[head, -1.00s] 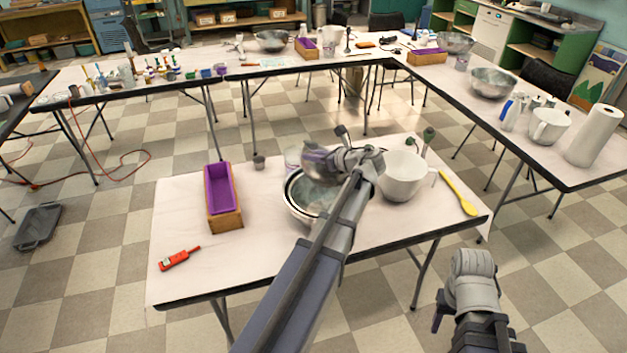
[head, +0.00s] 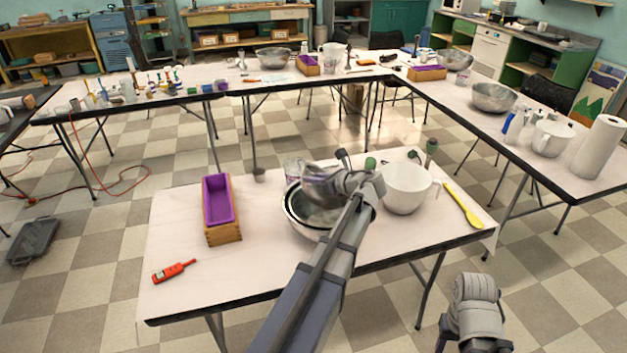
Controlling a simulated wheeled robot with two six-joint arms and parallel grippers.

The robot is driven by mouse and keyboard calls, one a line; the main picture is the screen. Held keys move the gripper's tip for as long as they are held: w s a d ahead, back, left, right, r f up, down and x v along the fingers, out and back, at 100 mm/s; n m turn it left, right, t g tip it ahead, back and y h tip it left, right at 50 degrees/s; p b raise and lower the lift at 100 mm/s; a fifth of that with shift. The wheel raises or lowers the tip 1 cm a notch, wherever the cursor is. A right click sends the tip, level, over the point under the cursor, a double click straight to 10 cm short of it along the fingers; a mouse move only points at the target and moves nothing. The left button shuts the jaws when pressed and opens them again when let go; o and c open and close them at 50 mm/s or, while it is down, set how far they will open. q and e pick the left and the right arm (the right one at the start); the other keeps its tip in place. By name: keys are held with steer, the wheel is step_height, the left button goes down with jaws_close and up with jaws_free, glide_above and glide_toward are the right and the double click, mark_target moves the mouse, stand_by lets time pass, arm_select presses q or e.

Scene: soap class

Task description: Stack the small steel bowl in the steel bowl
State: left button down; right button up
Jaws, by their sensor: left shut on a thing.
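The steel bowl (head: 300,222) stands upright near the middle of the near table, its mouth partly covered by my left arm. The small steel bowl (head: 316,180) is tilted and held above the back part of the steel bowl's mouth. Whether the two touch is unclear. My left gripper (head: 334,182) is shut on the small bowl; its fingertips are largely hidden by the wrist. My right arm shows at the lower right, off the table's front edge, and its gripper (head: 443,328) is too hidden to read.
A white pot (head: 405,190) stands close at the right, with a yellow spoon (head: 463,206) beyond it. A purple-lined wooden box (head: 221,228) and a red tool (head: 174,271) are on the left. A clear cup (head: 293,170) is behind the bowls.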

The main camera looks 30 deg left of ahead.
arm_select(q)
steer(key=shift+f+b, duration=0.55)
steer(key=shift+f, duration=0.05)
steer(key=c, duration=0.8)
jaws_free()
steer(key=shift+c, duration=0.2)
steer(key=shift+r+p, duration=0.25)
steer(key=shift+p, duration=0.05)
steer(key=shift+s+d+r+p, duration=0.1)
steer(key=shift+d+r+p, duration=0.4)
steer(key=shift+r+p, duration=0.3)
steer(key=p+v, duration=0.3)
steer(key=v, duration=0.7)
steer(key=shift+d+p, duration=0.35)
steer(key=shift+d, duration=0.05)
